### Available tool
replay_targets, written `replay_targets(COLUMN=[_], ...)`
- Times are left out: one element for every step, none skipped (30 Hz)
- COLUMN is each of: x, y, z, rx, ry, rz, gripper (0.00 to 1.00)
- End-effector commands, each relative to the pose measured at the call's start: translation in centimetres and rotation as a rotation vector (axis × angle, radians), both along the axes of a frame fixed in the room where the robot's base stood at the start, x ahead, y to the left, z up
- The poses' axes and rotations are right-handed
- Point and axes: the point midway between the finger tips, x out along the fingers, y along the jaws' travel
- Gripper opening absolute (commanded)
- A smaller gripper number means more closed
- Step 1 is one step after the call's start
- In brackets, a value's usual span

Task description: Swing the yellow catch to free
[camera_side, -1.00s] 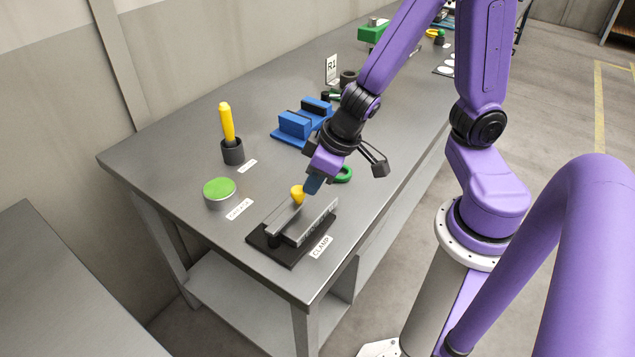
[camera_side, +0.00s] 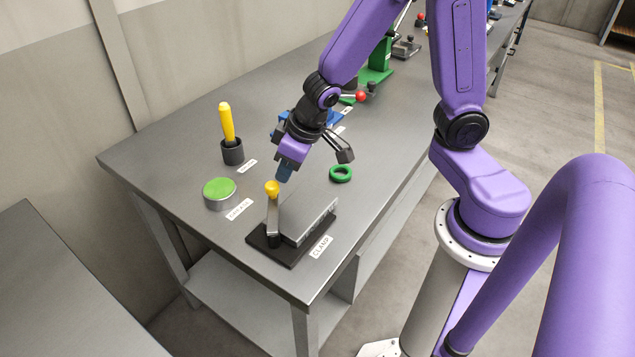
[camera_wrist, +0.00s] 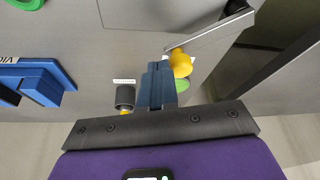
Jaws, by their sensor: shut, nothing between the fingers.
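The yellow catch knob (camera_side: 272,188) tops the end of a grey lever (camera_side: 273,218) on the black clamp base (camera_side: 290,256). The lever stands at an angle to the grey bar (camera_side: 312,222) on the same base, with a gap between them. My gripper (camera_side: 284,175) is shut and empty, just right of and behind the knob. In the wrist view, the blue fingers (camera_wrist: 157,82) are together and the yellow knob (camera_wrist: 180,63) lies beside their tips. I cannot tell whether they touch.
A green ring (camera_side: 341,173) lies to the right. A blue block (camera_wrist: 38,84) shows in the wrist view. The table's front edge is near the clamp.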

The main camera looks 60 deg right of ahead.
Motion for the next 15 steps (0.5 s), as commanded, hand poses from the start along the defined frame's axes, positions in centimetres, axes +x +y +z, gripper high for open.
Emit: replay_targets(x=[0.3,0.4,0.5,0.7,0.8,0.9,1.1,1.2,1.3,1.4,1.5,1.7,1.8,1.9,2.1], y=[0.1,0.2,0.3,0.3,0.4,0.4,0.5,0.6,0.7,0.7,0.8,0.9,1.0,1.1,1.2], z=[0.0,0.0,0.0,0.0,0.0,0.0,0.0,0.0,0.0,0.0,0.0,0.0,0.0,0.0,0.0], rx=[0.0,0.0,0.0,0.0,0.001,0.002,0.002,0.001,0.001,0.002,0.003,0.005,0.005,0.005,0.004], ry=[0.0,-0.001,-0.001,-0.001,0.0,0.001,0.001,0.0,0.0,0.0,0.0,-0.001,0.0,-0.002,-0.002], rz=[-0.001,0.0,0.001,0.0,0.01,0.028,0.042,0.056,0.073,0.084,0.098,0.114,0.126,0.138,0.156], gripper=[0.0,0.0,0.0,0.0,0.0,0.0,0.0,0.0,0.0,0.0,0.0,0.0,0.0,0.0,0.0])
